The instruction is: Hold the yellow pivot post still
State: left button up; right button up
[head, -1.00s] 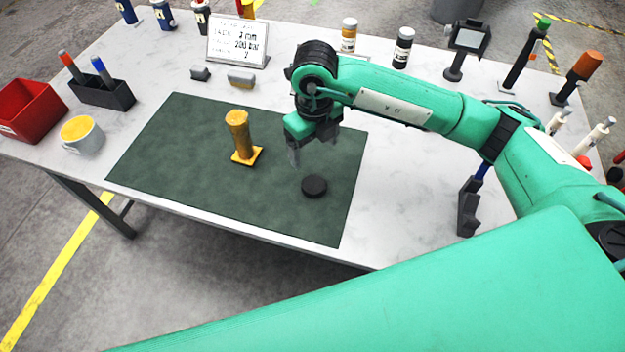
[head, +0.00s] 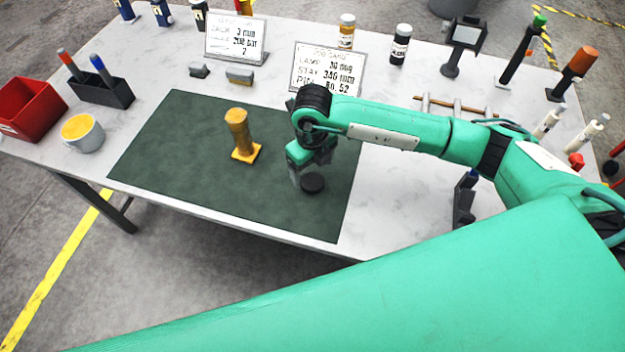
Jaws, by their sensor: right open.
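The yellow pivot post (head: 238,132) stands upright on its square yellow base, on the dark green mat (head: 180,150). My right gripper (head: 308,184) is open, low over the mat to the right of the post and apart from it. My left gripper is not in view.
Two sign cards (head: 236,38) (head: 326,70) stand at the back of the white table. Bottles and tools stand at the back right. The mat left of the post is clear.

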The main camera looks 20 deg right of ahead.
aim_at(312, 180)
jog(key=shift+f+p, duration=0.25)
jog(key=shift+p, duration=0.05)
notch_tip(312, 180, down, 4)
jog(key=shift+r+p, duration=0.25)
jog(key=shift+p, duration=0.65)
jog(key=shift+w+f, duration=0.1)
jog(key=shift+f, duration=0.45)
jog(key=c, duration=1.1)
